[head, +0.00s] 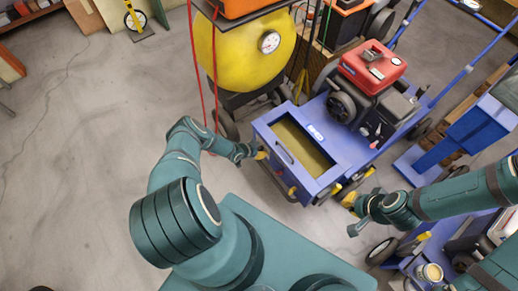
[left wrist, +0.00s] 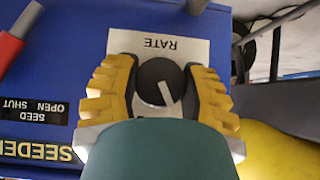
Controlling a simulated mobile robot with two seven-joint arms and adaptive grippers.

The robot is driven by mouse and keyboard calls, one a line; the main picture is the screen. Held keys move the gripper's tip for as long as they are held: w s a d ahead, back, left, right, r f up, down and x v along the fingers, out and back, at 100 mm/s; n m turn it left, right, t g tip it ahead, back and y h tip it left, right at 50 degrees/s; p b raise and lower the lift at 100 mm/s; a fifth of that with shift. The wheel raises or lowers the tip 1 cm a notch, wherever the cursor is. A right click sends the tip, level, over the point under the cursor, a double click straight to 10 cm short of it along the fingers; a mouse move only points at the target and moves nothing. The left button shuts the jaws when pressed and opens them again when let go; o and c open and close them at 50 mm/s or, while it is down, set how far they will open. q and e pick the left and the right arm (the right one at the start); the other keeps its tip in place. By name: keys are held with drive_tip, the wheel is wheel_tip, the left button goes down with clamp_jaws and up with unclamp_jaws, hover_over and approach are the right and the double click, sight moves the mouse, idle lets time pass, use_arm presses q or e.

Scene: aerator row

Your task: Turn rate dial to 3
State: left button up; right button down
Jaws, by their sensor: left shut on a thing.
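The rate dial (left wrist: 158,78) is a round black knob with a white pointer line, on a white plate (left wrist: 185,46) marked RATE, upside down in the left wrist view. The line points down and slightly right in that picture. No numbers show; the lower plate is hidden by my gripper. My left gripper (left wrist: 160,88) is shut on the dial, one yellow ribbed finger on each side. In the head view my left gripper (head: 259,155) is at the left side of the blue seeder (head: 325,140). My right gripper (head: 352,210) is apart from the seeder, at its lower right; its jaws are unclear.
A red-handled lever (left wrist: 12,45) and a SEED OPEN SHUT label (left wrist: 33,107) are beside the dial. A yellow tank (head: 238,50) with a gauge stands behind my left arm. A red engine (head: 373,62) stands behind the seeder. Floor at the left is clear.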

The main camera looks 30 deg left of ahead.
use_arm(q)
drive_tip(key=shift+r+m+t+y+p, duration=0.25)
drive_tip(key=shift+m+y+p, duration=0.35)
drive_tip(key=shift+p, duration=0.9)
drive_tip(key=shift+f+t+y+p, duration=0.2)
drive_tip(key=shift+t+y+p, duration=0.15)
drive_tip(key=shift+y, duration=0.25)
drive_tip(key=shift+f+m+t+y+b, duration=0.15)
drive_tip(key=shift+m+t+y+b, duration=0.2)
drive_tip(key=shift+m+t+y, duration=0.4)
drive_tip(key=shift+a+m+t+y+b, duration=0.1)
drive_tip(key=shift+m+t+y+b, duration=0.25)
drive_tip(key=shift+m+y+b, duration=0.5)
drive_tip(key=shift+y, duration=0.3)
drive_tip(key=o, duration=1.2)
drive_tip(key=shift+c, duration=0.2)
